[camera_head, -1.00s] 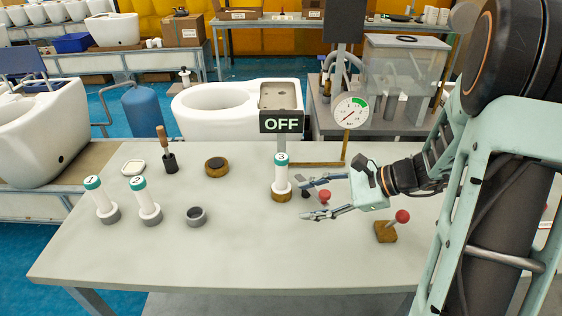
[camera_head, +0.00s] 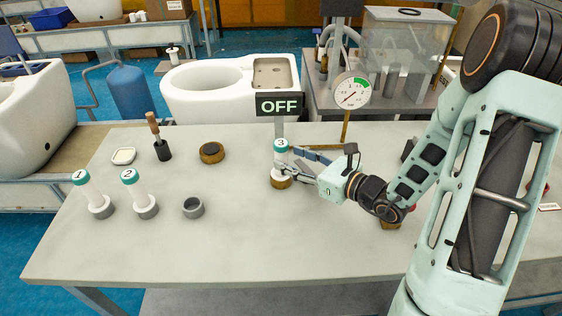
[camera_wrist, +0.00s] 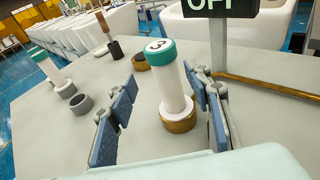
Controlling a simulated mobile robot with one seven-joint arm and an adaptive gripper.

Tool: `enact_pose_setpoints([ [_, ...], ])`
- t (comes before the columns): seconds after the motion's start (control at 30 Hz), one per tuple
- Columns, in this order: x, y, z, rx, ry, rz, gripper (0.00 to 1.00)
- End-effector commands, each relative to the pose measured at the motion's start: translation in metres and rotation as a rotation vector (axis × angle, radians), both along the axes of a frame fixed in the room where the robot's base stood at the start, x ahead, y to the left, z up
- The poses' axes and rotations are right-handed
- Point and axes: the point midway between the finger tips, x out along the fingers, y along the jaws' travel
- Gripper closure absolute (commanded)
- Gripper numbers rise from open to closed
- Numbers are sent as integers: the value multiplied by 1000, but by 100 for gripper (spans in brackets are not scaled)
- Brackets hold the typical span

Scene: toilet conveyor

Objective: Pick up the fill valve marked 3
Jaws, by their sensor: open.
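The fill valve marked 3 (camera_head: 281,160) is a white cylinder with a teal cap. It stands upright in a brown ring base (camera_head: 281,182) on the grey table. In the wrist view the valve (camera_wrist: 172,82) stands between the two blue-padded fingers of my gripper (camera_wrist: 165,118), with gaps on both sides. My gripper (camera_head: 296,165) is open around the valve in the head view, reaching in from the right. The fill valves marked 1 (camera_head: 92,193) and 2 (camera_head: 138,190) lean in grey rings at the left.
An OFF sign (camera_head: 279,104) stands behind valve 3, with a pressure gauge (camera_head: 351,92) to its right. An empty grey ring (camera_head: 193,207), a brown ring (camera_head: 212,153) and a brush (camera_head: 159,140) stand to the left. The table's front middle is clear.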

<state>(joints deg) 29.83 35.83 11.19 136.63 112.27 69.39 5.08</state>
Motion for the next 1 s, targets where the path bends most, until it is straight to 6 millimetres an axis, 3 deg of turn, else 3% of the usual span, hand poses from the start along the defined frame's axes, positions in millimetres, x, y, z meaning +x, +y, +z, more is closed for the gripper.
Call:
enact_pose_setpoints([
  [0.3, 34, 25, -10, 0, 0, 4, 54],
  [0.63, 40, 30, -12, -1, -1, 1, 54],
  [1.0, 40, 30, -12, -1, -1, 1, 95],
])
